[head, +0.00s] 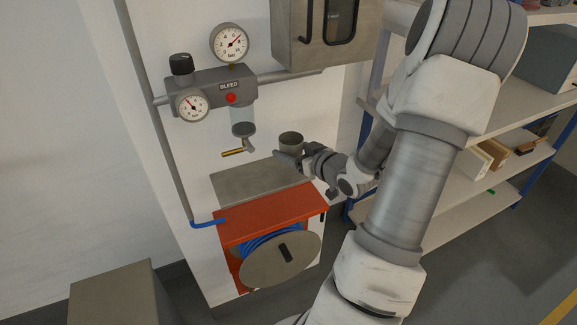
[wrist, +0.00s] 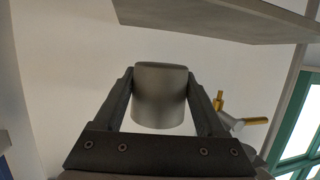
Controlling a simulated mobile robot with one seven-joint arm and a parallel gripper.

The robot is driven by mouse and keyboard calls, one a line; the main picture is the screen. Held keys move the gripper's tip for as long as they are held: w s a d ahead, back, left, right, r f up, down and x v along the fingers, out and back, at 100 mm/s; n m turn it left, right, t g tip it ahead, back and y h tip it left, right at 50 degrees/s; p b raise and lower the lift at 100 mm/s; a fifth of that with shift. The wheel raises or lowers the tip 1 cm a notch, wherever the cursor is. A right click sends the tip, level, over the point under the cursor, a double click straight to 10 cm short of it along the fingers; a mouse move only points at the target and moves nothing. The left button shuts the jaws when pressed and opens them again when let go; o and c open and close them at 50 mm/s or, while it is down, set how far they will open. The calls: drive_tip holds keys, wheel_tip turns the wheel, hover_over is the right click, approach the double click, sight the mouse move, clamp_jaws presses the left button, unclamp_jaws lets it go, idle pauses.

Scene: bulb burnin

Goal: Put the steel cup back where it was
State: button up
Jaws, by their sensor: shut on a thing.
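The steel cup (head: 291,140) is a small grey metal cylinder. In the wrist view the cup (wrist: 160,95) sits between the two dark fingers of my gripper (wrist: 160,100), which are shut on its sides. In the head view my gripper (head: 286,156) holds the cup upright above the right end of a grey metal shelf (head: 250,183). Whether the cup touches anything below is hidden. The cup is to the right of the drain bowl (head: 243,128) and its brass valve.
The bleed unit (head: 210,88) with two gauges is on the wall at left. A metal cabinet (head: 325,35) hangs above my gripper. An orange hose-reel box (head: 270,217) stands below the grey shelf. Open shelving (head: 450,185) with boxes is at right, behind my arm.

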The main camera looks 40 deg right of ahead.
sight(289, 169)
drive_tip(key=shift+w+a+f, duration=0.2)
drive_tip(key=shift+w+f, duration=0.2)
drive_tip(key=shift+f+b, duration=0.55)
drive_tip(key=shift+f, duration=1.25)
drive_tip(key=shift+f, duration=0.2)
drive_tip(key=o, duration=1.5)
drive_tip(key=shift+c, duration=0.2)
